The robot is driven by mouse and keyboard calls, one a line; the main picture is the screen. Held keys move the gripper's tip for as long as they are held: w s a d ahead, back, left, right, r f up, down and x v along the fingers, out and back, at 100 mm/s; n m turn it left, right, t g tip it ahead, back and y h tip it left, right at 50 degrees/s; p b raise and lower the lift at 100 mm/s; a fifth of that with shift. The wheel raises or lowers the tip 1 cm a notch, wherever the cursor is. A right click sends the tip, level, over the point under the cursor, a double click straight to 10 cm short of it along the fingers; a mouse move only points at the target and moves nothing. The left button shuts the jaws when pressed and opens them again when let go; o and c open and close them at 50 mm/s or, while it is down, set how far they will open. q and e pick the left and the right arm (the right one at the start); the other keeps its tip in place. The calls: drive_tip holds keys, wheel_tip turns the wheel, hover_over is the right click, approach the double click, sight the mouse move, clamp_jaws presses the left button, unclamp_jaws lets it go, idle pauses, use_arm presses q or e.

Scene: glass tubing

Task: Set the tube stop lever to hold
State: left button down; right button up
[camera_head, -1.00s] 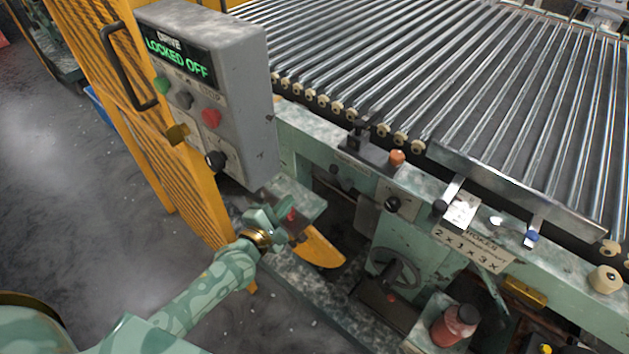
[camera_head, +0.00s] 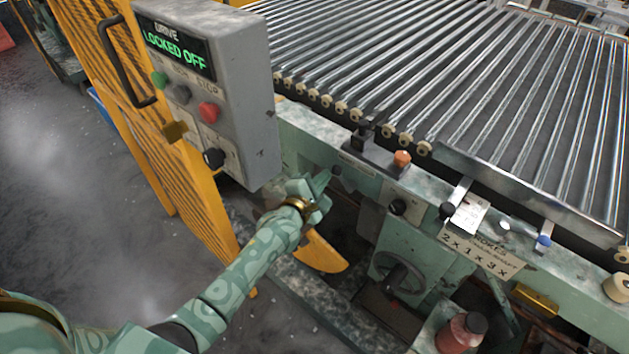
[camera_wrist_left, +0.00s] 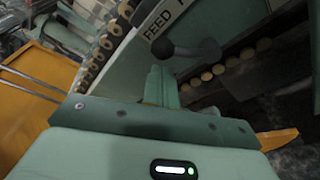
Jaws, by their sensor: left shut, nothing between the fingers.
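My left gripper (camera_head: 322,187) is shut and empty, just left of the machine's green front panel. Its closed fingers (camera_wrist_left: 160,85) show in the left wrist view. A dark lever with a round black knob (camera_wrist_left: 163,48) is just beyond the fingertips there, below a white label (camera_wrist_left: 172,22) that reads "FEED" and is cut off. In the head view a small dark knob (camera_head: 336,170) sits close to the fingertips; contact cannot be told. No label legibly names the tube stop lever. My right gripper is not in view.
A grey control box (camera_head: 215,90) reading "LOCKED OFF" stands left of the machine on a yellow guard (camera_head: 150,130). Rollers (camera_head: 430,70) fill the top.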

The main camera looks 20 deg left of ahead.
sight(335, 173)
use_arm(q)
drive_tip(key=shift+s+d+r+m+p, duration=0.1)
drive_tip(key=shift+d+r+m+p, duration=0.25)
drive_tip(key=shift+m, duration=0.35)
idle(0.4)
drive_tip(key=m, duration=0.1)
drive_tip(key=d+m, duration=0.1)
drive_tip(key=r+m+t+p, duration=0.1)
drive_tip(key=shift+s+d+m, duration=0.3)
drive_tip(key=shift+s+d, duration=0.05)
drive_tip(key=d+m, duration=0.1)
drive_tip(key=m, duration=0.2)
drive_tip(key=s+d+m+t, duration=0.1)
drive_tip(key=d+m, duration=0.1)
drive_tip(key=shift+s+d+m, duration=0.15)
drive_tip(key=shift+d+m, duration=0.15)
drive_tip(key=shift+m, duration=0.1)
drive_tip(key=shift+d, duration=0.1)
drive_tip(key=shift+r, duration=0.1)
idle(0.3)
